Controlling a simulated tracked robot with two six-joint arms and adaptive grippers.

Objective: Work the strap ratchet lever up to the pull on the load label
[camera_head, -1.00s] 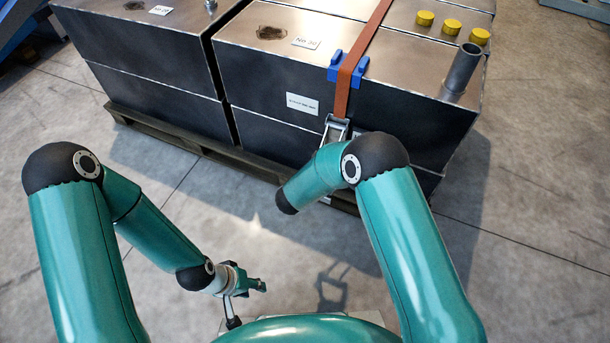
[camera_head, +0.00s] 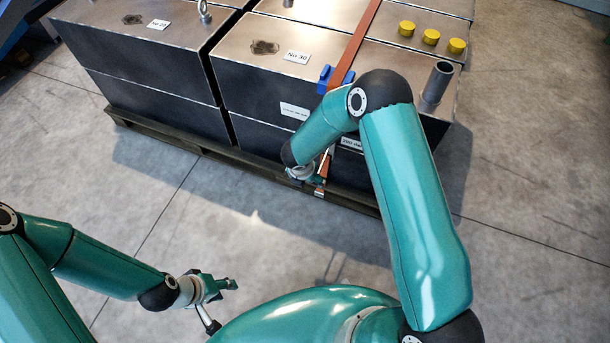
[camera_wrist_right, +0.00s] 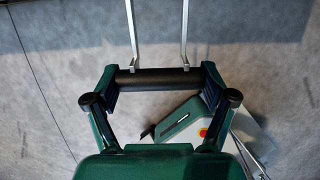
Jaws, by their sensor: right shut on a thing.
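The orange strap (camera_head: 355,45) runs over the dark metal tank (camera_head: 245,85) and down its front, passing a blue edge protector (camera_head: 324,80). The ratchet body is hidden behind my right arm in the head view. My right gripper (camera_head: 302,174) is low in front of the tank, beside the lower strap. In the right wrist view, my right gripper (camera_wrist_right: 160,82) is shut on the lever's black crossbar (camera_wrist_right: 160,78), which joins two metal side bars. A white label (camera_head: 352,143) sits right of the strap, partly covered; its text is too small to read surely. My left gripper (camera_head: 222,285) is far from the strap; its jaws are unclear.
The tank stands on a dark wooden pallet (camera_head: 180,148), with a second tank (camera_head: 140,70) to its left. Another white label (camera_head: 294,111) is on the tank front. Yellow caps (camera_head: 430,37) and an upright pipe (camera_head: 437,82) are on top. The concrete floor in front is clear.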

